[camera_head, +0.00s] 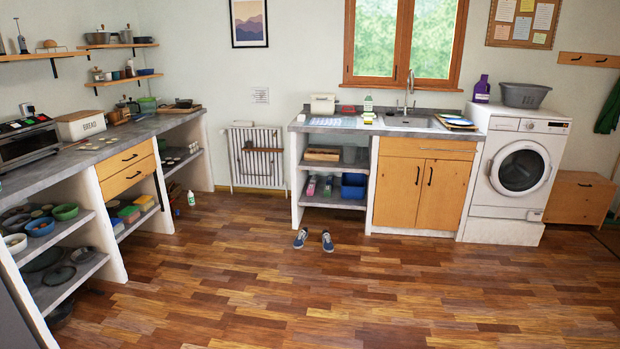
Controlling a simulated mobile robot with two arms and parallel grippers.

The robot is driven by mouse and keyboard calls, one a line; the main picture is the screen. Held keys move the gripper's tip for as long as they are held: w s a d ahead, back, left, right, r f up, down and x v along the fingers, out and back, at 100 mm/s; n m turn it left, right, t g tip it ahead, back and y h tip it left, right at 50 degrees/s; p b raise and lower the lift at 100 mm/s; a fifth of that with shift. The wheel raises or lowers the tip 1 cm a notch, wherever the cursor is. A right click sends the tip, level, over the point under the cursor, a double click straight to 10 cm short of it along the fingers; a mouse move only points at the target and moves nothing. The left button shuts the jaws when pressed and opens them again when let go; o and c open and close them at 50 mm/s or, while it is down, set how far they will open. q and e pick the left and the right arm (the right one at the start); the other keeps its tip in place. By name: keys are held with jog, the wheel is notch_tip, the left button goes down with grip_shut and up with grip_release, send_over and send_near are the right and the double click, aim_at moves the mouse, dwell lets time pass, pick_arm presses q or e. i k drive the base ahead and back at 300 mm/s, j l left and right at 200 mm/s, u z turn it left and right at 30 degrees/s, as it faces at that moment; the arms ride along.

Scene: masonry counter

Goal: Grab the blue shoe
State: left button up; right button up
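Two blue shoes with light soles stand on the wooden floor in the head view, in front of the open shelf of the far counter. The left shoe (300,238) and the right shoe (327,242) are a little apart, with floor showing between them. Both look upright and small at this distance. Neither of my grippers shows in this view, and nothing touches the shoes.
The wooden floor (330,295) is clear up to the shoes. A masonry counter with open shelves (88,270) runs along the left. At the back are a radiator (256,158), the sink counter (400,126) and a washing machine (520,170).

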aim_at(298, 243)
jog(key=i, duration=2.15)
jog(key=i+l, duration=0.1)
jog(key=i, duration=2)
jog(key=i+j+u, duration=0.05)
jog(key=j, duration=0.05)
